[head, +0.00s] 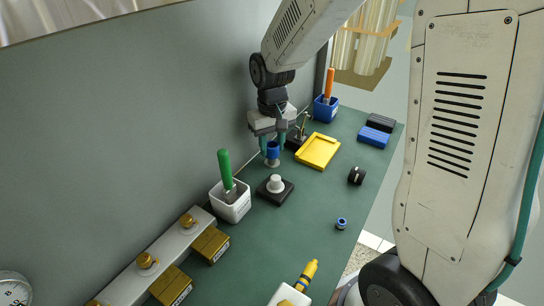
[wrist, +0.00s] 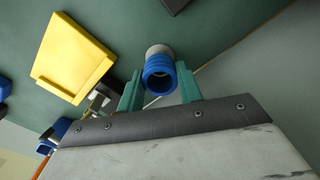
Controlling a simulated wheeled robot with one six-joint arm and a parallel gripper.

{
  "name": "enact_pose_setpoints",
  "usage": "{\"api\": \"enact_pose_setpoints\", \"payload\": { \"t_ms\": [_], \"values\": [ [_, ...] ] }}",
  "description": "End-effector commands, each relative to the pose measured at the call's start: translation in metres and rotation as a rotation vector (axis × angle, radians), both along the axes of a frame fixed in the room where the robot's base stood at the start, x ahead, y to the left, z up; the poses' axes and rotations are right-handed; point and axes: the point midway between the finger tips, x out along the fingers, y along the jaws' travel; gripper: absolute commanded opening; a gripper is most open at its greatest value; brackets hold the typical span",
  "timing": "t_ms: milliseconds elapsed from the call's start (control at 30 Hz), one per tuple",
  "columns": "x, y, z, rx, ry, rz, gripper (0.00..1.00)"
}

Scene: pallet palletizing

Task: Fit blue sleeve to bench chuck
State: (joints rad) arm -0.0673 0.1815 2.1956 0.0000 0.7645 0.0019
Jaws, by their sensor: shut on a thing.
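The blue sleeve (head: 273,148) is held upright between the teal fingers of my gripper (head: 272,143), which points down near the back wall. In the wrist view the fingers lie on both sides of the blue sleeve (wrist: 158,70), and its open end faces the camera. A short grey round part (wrist: 160,49) shows at its far end; I cannot tell whether it belongs to the sleeve or stands under it. What looks like the bench chuck, a pale round stub on a black square base (head: 275,187), stands just nearer in the head view, apart from the sleeve.
A white pot with a green-handled tool (head: 231,203) stands left of the black base. A yellow tray (head: 318,150) lies to the right, with blue (head: 373,137) and black blocks beyond. A black ring (head: 357,175) and small blue ring (head: 342,223) lie on the green bench.

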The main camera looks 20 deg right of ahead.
Motion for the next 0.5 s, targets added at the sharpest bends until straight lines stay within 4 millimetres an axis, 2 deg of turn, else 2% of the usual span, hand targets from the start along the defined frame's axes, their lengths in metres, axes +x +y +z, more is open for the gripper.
{"api": "enact_pose_setpoints", "payload": {
  "t_ms": [500],
  "values": [
    [0.0,0.0,0.023,0.0,-0.002,0.0,0.11]
  ]
}}
